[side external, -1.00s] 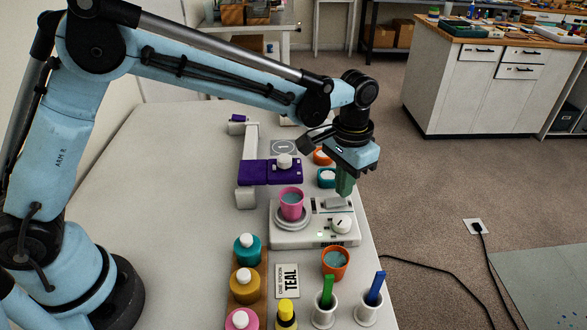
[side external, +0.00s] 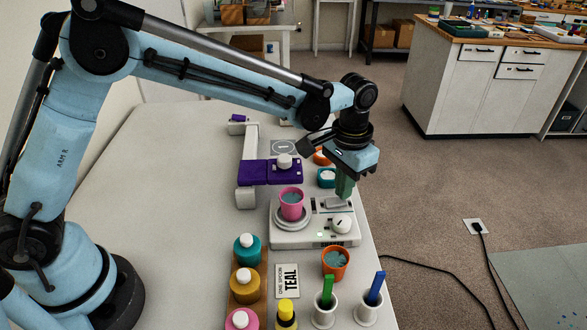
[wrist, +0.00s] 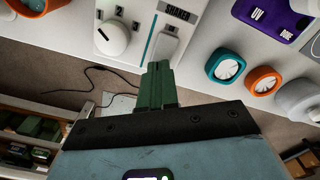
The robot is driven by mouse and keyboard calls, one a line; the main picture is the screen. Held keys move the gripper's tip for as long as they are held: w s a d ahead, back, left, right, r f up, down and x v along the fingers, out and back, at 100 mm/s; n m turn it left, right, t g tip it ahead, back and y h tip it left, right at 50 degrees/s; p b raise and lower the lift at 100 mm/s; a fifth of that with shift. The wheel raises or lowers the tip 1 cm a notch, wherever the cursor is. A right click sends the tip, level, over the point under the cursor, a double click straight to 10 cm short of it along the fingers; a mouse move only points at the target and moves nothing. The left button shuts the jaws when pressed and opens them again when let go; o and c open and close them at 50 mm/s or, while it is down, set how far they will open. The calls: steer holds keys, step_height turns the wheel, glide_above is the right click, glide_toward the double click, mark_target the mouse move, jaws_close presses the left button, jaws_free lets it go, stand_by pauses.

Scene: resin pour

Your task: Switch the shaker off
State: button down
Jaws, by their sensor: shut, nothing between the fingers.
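The shaker is a white box (side external: 286,236) with a pink cup (side external: 291,206) of bluish liquid on its round platform. Its top has a white dial (side external: 341,225) and a pale paddle switch (side external: 334,204); both show in the wrist view, the dial (wrist: 113,39) left of the switch (wrist: 164,47) beside a dark label. A small green light shows on the box's front side. My gripper (side external: 345,194) is shut and empty, pointing down at the switch. In the wrist view the green fingertips (wrist: 158,68) are at the switch's near end; I cannot tell whether they touch it.
A purple UV unit (side external: 255,171) stands behind the shaker, near teal (wrist: 228,66) and orange (wrist: 262,80) round pots. An orange cup (side external: 335,263), bottles, and white holders with green and blue sticks stand in front. The table's left side is clear.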

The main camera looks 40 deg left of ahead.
steer(key=shift+f, duration=0.7)
stand_by(0.3)
steer(key=shift+r, duration=3.55)
steer(key=shift+a+r, duration=0.1)
steer(key=s+a+r+n+t, duration=0.3)
steer(key=s+a+t, duration=0.4)
steer(key=s+a, duration=0.8)
steer(key=shift+s+a, duration=0.35)
steer(key=shift+a, duration=0.55)
